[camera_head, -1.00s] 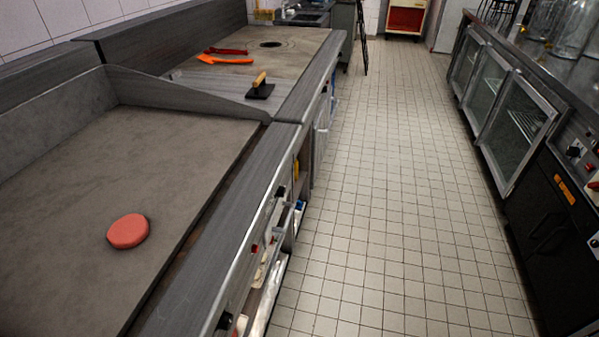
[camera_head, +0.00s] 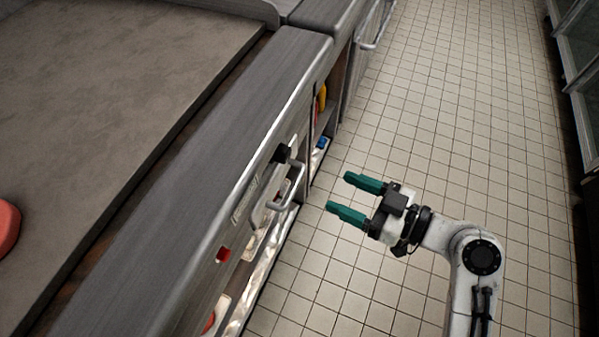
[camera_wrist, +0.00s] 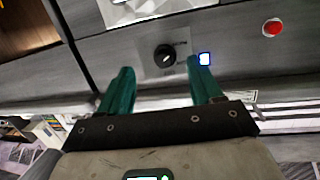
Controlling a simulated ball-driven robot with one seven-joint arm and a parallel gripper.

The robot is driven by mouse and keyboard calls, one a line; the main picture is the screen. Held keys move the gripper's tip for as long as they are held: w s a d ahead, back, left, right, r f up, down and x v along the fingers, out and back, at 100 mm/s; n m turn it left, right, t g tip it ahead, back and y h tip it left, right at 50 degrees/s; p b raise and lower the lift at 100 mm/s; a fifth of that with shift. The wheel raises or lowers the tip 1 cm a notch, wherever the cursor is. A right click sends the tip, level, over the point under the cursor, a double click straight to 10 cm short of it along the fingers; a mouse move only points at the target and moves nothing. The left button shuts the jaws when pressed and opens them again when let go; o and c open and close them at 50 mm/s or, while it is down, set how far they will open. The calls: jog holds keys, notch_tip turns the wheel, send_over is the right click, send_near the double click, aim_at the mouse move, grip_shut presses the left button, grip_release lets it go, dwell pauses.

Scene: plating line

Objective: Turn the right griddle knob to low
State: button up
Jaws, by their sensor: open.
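A black round knob (camera_head: 282,153) sits on the griddle's front panel, near the panel's far end. In the wrist view the knob (camera_wrist: 165,55) is seen face-on, with small pale markings beside it; its setting is too small to read. My gripper (camera_head: 339,191) has green fingers and is open and empty. It is out over the floor, to the right of the panel and apart from the knob, fingers pointing toward the panel. In the wrist view the knob shows ahead, between and beyond the two fingertips (camera_wrist: 160,66). The griddle (camera_head: 110,75) has a flat brown-grey plate.
A red button (camera_head: 223,254) and a metal handle (camera_head: 284,200) are on the front side. A red patty (camera_head: 6,226) lies on the griddle. Shelves with items sit below the panel. The tiled floor (camera_head: 440,110) is clear.

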aim_at(288, 157)
jog(key=shift+n+t+y, duration=0.3)
jog(key=shift+n+y, duration=0.3)
jog(key=shift+y, duration=0.2)
jog(key=x, duration=0.4)
jog(key=r+x, duration=0.1)
jog(key=x, duration=0.7)
jog(key=shift+w+r, duration=0.2)
jog(key=shift+r, duration=0.2)
jog(key=c, duration=1.1)
